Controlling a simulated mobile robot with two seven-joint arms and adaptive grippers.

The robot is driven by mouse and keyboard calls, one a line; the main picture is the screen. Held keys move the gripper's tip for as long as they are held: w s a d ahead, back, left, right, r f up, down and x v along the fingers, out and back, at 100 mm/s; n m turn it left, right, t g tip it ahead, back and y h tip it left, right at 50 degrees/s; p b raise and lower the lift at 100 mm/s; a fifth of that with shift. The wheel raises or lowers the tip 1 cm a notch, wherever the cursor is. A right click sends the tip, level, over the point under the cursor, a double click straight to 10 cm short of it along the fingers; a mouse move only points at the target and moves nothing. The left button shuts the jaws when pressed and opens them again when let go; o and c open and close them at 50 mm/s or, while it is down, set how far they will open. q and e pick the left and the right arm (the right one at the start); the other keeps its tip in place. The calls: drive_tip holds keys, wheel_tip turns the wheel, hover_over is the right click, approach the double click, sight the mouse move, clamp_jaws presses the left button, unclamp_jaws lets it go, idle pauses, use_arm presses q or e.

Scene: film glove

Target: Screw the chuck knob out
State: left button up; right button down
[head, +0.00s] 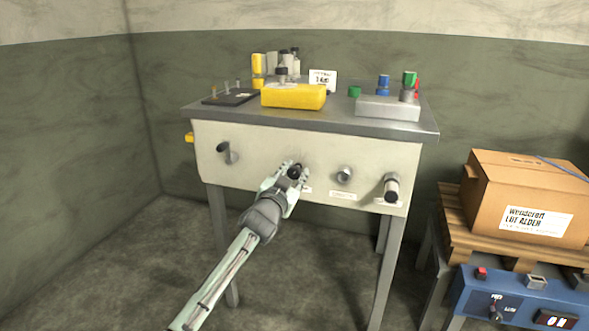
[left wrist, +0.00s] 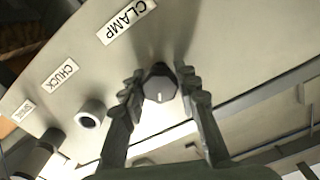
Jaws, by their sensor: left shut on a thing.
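My left gripper (head: 294,168) is at the front panel of the bench (head: 225,142). Its fingers (left wrist: 158,92) are shut on a dark faceted knob, which shows between them in the left wrist view (left wrist: 160,83). The label nearest this knob reads CLAMP (left wrist: 127,20). The label reading CHUCK (left wrist: 60,75) lies nearest a round metal fitting (left wrist: 90,113) with a pale centre. That fitting also shows right of my gripper in the head view (head: 344,174). Much of the gripped knob is hidden in the head view. My right gripper is not in view.
A black-ended cylinder (head: 391,188) sticks out at the panel's right, and a dark lever (head: 228,151) at its left. A yellow block (head: 293,96) and a grey block (head: 388,107) stand on the benchtop. A cardboard box (head: 525,195) stands at the right.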

use_arm(q)
drive_tip(key=m+p, duration=0.1)
drive_tip(key=m, duration=0.3)
drive_tip(key=shift+m, duration=0.4)
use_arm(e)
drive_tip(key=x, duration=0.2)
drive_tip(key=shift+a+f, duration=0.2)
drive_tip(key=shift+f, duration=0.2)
use_arm(q)
drive_tip(key=o, duration=1.2)
drive_tip(key=shift+s, duration=0.1)
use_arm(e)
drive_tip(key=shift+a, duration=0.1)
use_arm(q)
drive_tip(key=v, duration=1.2)
